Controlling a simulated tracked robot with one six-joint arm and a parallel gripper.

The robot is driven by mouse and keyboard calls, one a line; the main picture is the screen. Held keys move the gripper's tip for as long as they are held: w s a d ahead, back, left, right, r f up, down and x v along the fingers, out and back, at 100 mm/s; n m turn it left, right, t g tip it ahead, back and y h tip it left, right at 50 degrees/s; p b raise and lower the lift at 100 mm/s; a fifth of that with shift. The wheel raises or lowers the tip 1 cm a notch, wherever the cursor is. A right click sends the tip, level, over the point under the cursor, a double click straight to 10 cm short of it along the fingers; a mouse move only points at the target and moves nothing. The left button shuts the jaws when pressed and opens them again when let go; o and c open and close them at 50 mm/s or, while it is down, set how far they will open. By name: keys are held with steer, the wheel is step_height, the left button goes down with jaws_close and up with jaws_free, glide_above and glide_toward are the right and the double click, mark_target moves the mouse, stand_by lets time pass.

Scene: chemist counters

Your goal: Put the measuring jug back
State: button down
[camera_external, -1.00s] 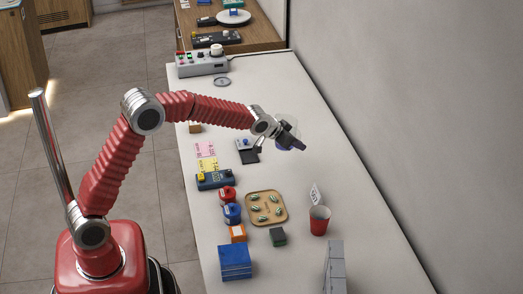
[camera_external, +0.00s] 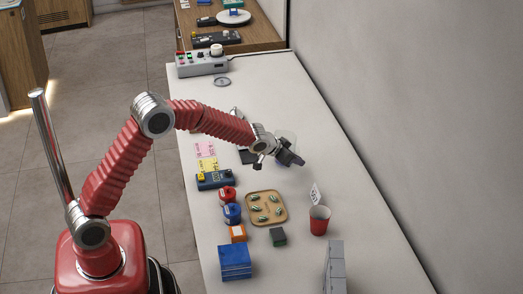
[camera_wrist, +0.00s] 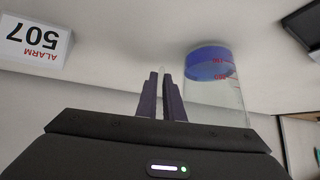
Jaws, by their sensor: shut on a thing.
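The measuring jug (camera_wrist: 228,92) is clear, with red markings and a blue base, and shows upside down in the wrist view. In the outside view it is a faint clear shape (camera_external: 287,139) just behind my gripper (camera_external: 291,159), over the counter's middle. My gripper (camera_wrist: 163,92) is shut, with a thin pale edge between its fingers beside the jug's body. This looks like the jug's handle, but the fingers hide most of it. I cannot tell whether the jug's base touches the counter.
A white sign reading ALARM 507 (camera_wrist: 33,44) stands near a red cup (camera_external: 319,221). A wooden tray (camera_external: 250,217) with green-striped pieces, a blue box (camera_external: 235,262) and a grey block (camera_external: 335,268) lie nearer the camera. The wall runs along the right.

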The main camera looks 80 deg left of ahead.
steer(key=shift+f, duration=0.2)
steer(key=shift+f, duration=0.1)
steer(key=c, duration=1.9)
jaws_free()
steer(key=shift+s+r, duration=0.1)
steer(key=shift+r, duration=0.1)
steer(key=v, duration=1.1)
steer(key=shift+s+r, duration=0.2)
steer(key=shift+s, duration=0.1)
steer(key=shift+d, duration=0.15)
